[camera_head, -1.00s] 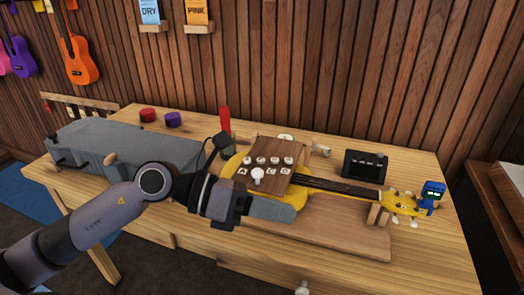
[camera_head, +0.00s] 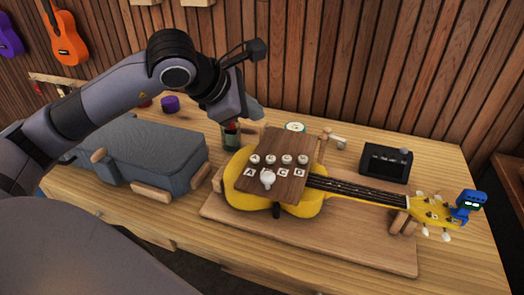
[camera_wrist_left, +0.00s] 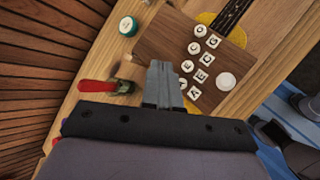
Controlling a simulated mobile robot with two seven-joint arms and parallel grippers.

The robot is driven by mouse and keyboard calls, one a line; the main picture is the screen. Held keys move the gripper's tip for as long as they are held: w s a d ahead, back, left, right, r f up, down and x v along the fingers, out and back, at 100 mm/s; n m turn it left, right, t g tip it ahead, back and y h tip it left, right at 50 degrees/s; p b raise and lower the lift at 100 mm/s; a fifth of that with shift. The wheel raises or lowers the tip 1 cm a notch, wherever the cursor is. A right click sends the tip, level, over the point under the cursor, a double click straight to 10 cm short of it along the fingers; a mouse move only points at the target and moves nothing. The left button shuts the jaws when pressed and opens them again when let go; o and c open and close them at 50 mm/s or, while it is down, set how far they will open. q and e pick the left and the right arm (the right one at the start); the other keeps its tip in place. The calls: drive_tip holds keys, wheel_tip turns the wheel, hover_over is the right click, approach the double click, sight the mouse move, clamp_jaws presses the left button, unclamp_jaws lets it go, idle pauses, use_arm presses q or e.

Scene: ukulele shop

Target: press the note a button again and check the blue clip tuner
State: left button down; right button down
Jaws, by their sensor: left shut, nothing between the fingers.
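A brown wooden board (camera_head: 281,181) lies over the yellow ukulele's body (camera_head: 314,203). It bears a row of white round buttons with letter tiles below. The note A button (camera_head: 254,159) is at the left end, above the A tile; the wrist view also shows it (camera_wrist_left: 182,83). The blue clip tuner (camera_head: 467,205) sits on the headstock at the right, its small screen lit but too small to read. My left gripper (camera_head: 254,111) is shut and empty, above and behind the board's left side. In the wrist view its fingers (camera_wrist_left: 163,85) appear beside the A button. My right gripper is out of view.
A grey case (camera_head: 148,155) lies left of the ukulele. A round white-topped tin (camera_head: 295,127) and a black box (camera_head: 385,163) stand at the back.

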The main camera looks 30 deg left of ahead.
use_arm(q)
drive_tip(key=shift+w+a+r, duration=0.1)
drive_tip(key=shift+a+r, duration=0.05)
drive_tip(key=shift+a, duration=0.05)
idle(0.3)
drive_tip(key=b, duration=0.6)
hover_over(252, 160)
wheel_tip(252, 160, down, 8)
drive_tip(key=shift+r, duration=0.15)
drive_tip(key=shift+f+b, duration=0.45)
drive_tip(key=shift+f, duration=0.1)
idle(1.2)
